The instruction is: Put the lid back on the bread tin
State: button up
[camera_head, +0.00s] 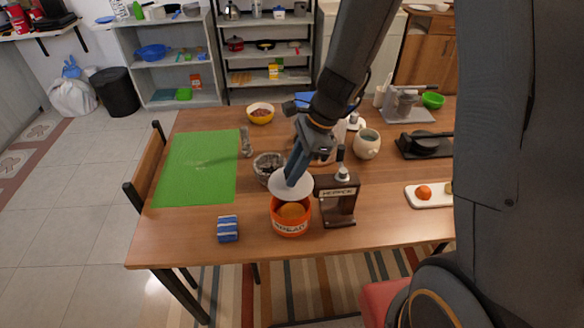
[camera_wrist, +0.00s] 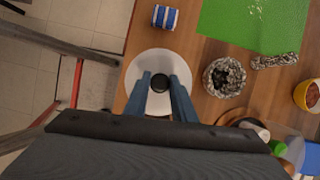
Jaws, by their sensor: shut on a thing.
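The bread tin (camera_head: 291,222) is an orange round tin with a "BREAD" label. It stands upright near the table's front edge, open at the top, with something tan inside. My gripper (camera_head: 292,180) is shut on the dark knob of the white round lid (camera_head: 281,190). The lid is held above the tin and overlaps its back rim in the head view; I cannot tell the exact gap. In the wrist view the lid (camera_wrist: 140,68) sits between and beyond the fingers of my gripper (camera_wrist: 160,83), and the tin is hidden.
A blue striped packet (camera_head: 228,229) lies to the left, and a grey woven bowl (camera_head: 267,166) is behind. A green mat (camera_head: 197,167) covers the table's left part. Bare wood is free left of the tin.

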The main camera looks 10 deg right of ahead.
jog(key=shift+f+b, duration=2.1)
jog(key=shift+f, duration=0.15)
jog(key=shift+f+b, duration=0.9)
jog(key=shift+f, duration=0.25)
jog(key=shift+a+f, duration=0.1)
jog(key=shift+f, duration=0.4)
jog(key=o, duration=1.1)
jog(key=shift+o, duration=0.2)
jog(key=shift+v, duration=3.95)
jog(key=shift+s, duration=0.15)
